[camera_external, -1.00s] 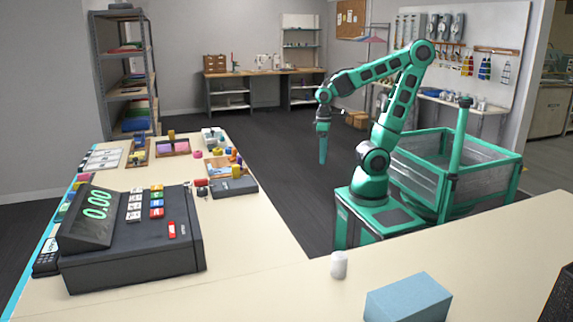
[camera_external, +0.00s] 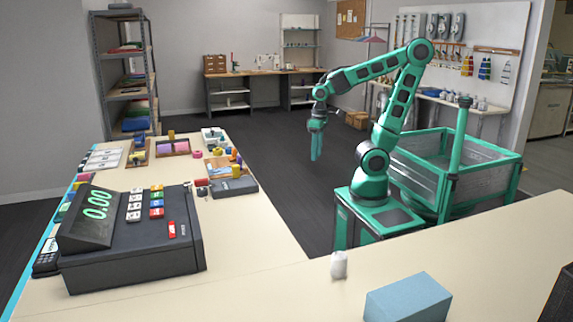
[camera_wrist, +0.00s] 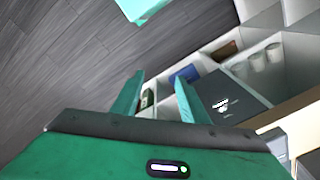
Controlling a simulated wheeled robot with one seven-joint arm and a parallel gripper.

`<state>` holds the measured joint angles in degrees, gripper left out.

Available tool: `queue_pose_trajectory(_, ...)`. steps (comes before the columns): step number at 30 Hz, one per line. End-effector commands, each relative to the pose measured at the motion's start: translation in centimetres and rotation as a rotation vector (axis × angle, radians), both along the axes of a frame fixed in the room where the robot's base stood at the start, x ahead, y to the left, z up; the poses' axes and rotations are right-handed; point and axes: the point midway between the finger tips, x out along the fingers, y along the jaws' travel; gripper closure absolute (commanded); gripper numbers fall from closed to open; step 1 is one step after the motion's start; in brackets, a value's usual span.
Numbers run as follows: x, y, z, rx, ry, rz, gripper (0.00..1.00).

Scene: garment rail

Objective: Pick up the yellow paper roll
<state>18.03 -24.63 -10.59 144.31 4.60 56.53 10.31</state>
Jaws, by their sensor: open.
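My gripper (camera_external: 316,155) hangs fingers down over the floor, to the right of the long counter and apart from it. It is open and empty; its two fingers also show in the wrist view (camera_wrist: 156,92). Small yellow things stand among the goods on the counter: one (camera_external: 236,171) near the dark grey box and a darker one (camera_external: 171,134) farther back. Both are too small for me to tell which is the yellow paper roll. No yellow roll shows in the wrist view.
A cash register (camera_external: 135,245) fills the counter's near left. A white item (camera_external: 339,266) and a blue block (camera_external: 408,298) stand on the near counter. The wrist view shows shelves (camera_wrist: 293,45) with white cups and a dark box. The floor (camera_external: 270,150) around my gripper is clear.

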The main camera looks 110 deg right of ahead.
Motion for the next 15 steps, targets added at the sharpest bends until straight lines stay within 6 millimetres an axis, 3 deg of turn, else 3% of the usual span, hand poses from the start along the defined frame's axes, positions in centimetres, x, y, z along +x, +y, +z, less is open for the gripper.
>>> queue_pose_trajectory(6, 8.4, -3.9, -0.2, 0.065, -0.119, -0.382, 0.6)
queue_pose_trajectory(15, 18.6, -10.3, -1.1, 0.323, -0.28, -0.933, 0.6)
